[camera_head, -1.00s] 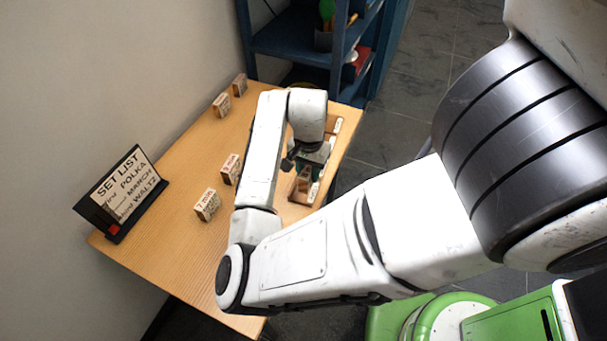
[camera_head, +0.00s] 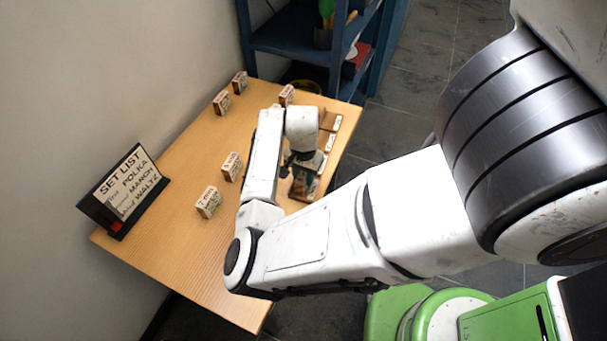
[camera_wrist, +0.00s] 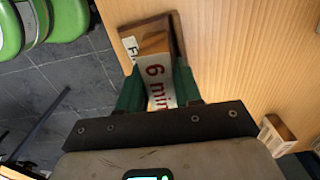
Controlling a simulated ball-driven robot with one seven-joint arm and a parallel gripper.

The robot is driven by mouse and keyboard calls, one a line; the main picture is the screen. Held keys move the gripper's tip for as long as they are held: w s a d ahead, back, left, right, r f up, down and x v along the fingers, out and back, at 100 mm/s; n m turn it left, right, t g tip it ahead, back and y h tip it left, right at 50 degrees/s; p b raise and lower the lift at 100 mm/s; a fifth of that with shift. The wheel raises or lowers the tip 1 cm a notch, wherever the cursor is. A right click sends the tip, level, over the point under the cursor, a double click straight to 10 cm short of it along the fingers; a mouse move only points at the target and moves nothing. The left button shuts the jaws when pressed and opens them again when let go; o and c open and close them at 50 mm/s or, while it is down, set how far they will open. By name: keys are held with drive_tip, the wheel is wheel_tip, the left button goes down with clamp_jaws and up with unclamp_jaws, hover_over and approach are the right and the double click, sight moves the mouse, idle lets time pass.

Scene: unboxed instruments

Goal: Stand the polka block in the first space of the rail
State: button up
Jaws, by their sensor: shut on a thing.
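My gripper (camera_wrist: 158,88) is shut on a wooden block (camera_wrist: 158,72) with "6 min" in red on its white face. The tune name on this block is not readable, so I cannot tell from it whether it is the polka block. The block is at the end of the rail (camera_wrist: 174,28), by a white label starting "Fi" (camera_wrist: 130,48). I cannot tell whether it touches the rail floor. In the head view the rail (camera_head: 335,128) lies along the table's right edge, partly hidden by my arm; my gripper (camera_head: 303,178) is over its near end.
A set list stand (camera_head: 132,190) reads polka, march, waltz from the top. Loose blocks stand on the table: two nearer ones (camera_head: 208,202) (camera_head: 231,166), and several farther back (camera_head: 221,102) (camera_head: 240,82) (camera_head: 287,95). A blue shelf (camera_head: 300,45) stands behind the table.

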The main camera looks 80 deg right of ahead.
drive_tip(key=o, duration=1)
drive_tip(key=shift+o, duration=0.2)
drive_tip(key=d+r+n+h+b, duration=0.1)
drive_tip(key=d+r+n+h, duration=0.2)
drive_tip(key=r, duration=1.2)
drive_tip(key=n+t, duration=0.1)
drive_tip(key=n, duration=1.1)
approach(303, 174)
drive_tip(key=w+a+f, duration=0.1)
drive_tip(key=w+a, duration=0.4)
drive_tip(key=a, duration=0.2)
drive_tip(key=s+a+f+n+y, duration=0.1)
drive_tip(key=s+a+f+n, duration=0.1)
drive_tip(key=a, duration=0.5)
drive_tip(key=s+a+f+n+y, duration=0.1)
drive_tip(key=s+a+f+n, duration=0.2)
drive_tip(key=a, duration=0.5)
drive_tip(key=shift+a+f+y, duration=0.3)
drive_tip(key=shift+f+y, duration=0.1)
drive_tip(key=shift+f, duration=0.15)
